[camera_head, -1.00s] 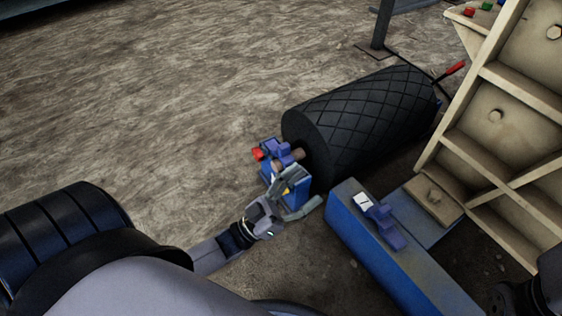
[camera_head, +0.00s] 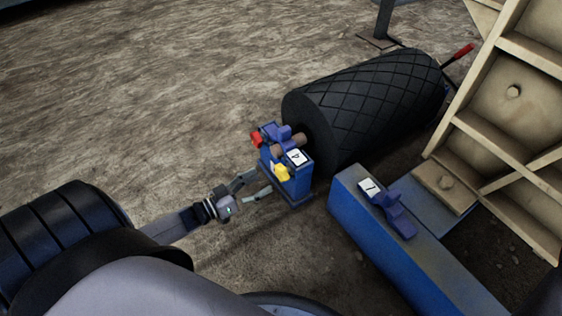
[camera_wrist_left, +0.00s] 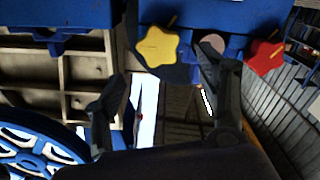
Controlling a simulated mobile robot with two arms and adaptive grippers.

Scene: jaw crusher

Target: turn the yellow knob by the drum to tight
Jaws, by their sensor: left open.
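The yellow knob (camera_head: 281,172) sits on the near face of a blue bracket (camera_head: 290,188) at the near end of the black drum (camera_head: 362,108). In the left wrist view the yellow knob (camera_wrist_left: 159,45) is star-shaped, with a thin yellow pointer at its upper right. My left gripper (camera_head: 257,183) is open and empty, just left of the bracket, with a small gap to the knob. In the left wrist view its two fingers (camera_wrist_left: 160,80) stand apart, with the knob beyond and above them. My right gripper is not in view.
A red knob (camera_head: 256,139) is beside the yellow one; it also shows in the left wrist view (camera_wrist_left: 265,56). A blue beam (camera_head: 385,245) and a beige ribbed frame (camera_head: 505,125) lie to the right. The ground at upper left is open.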

